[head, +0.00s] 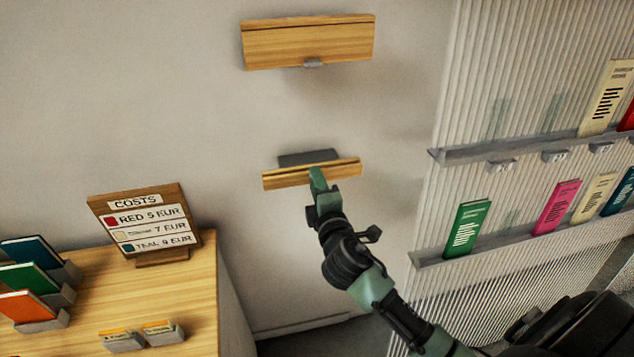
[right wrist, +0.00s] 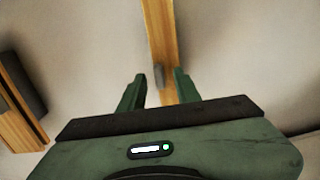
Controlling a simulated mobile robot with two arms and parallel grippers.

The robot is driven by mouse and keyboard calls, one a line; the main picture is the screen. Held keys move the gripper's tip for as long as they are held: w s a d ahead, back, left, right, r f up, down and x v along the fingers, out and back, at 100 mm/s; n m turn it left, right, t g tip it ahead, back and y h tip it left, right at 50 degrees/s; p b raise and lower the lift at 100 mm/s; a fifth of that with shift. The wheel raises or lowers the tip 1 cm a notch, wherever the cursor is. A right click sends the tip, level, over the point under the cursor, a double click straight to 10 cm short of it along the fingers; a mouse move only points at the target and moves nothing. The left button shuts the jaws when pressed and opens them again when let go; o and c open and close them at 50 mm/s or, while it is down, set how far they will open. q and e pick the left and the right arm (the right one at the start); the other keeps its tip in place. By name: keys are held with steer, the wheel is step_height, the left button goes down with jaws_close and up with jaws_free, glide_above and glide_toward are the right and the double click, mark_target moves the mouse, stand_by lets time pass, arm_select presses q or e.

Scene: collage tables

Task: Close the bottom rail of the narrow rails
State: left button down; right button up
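The lower narrow rail (head: 340,173) is a short wooden strip on the wall in the middle of the head view. It is tipped forward, with a grey plate (head: 308,157) showing behind it. The upper narrow rail (head: 307,42) is a wooden front with a small grey tab (head: 313,63) under it. My right gripper (head: 317,178) overlaps the lower rail in the head view; I cannot tell whether it touches. In the right wrist view its fingers (right wrist: 158,92) are apart, with a wooden strip (right wrist: 160,30) and grey tab beyond them. My left gripper is out of view.
A wooden cabinet (head: 185,285) with a costs sign (head: 150,222) and several books stands at the lower left. A ribbed panel (head: 480,100) with shelves of coloured cards is at the right. The wall between is clear.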

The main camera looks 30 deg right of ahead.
steer(key=b+v, duration=0.2)
steer(key=v, duration=0.5)
steer(key=shift+s, duration=0.35)
steer(key=shift+a, duration=0.15)
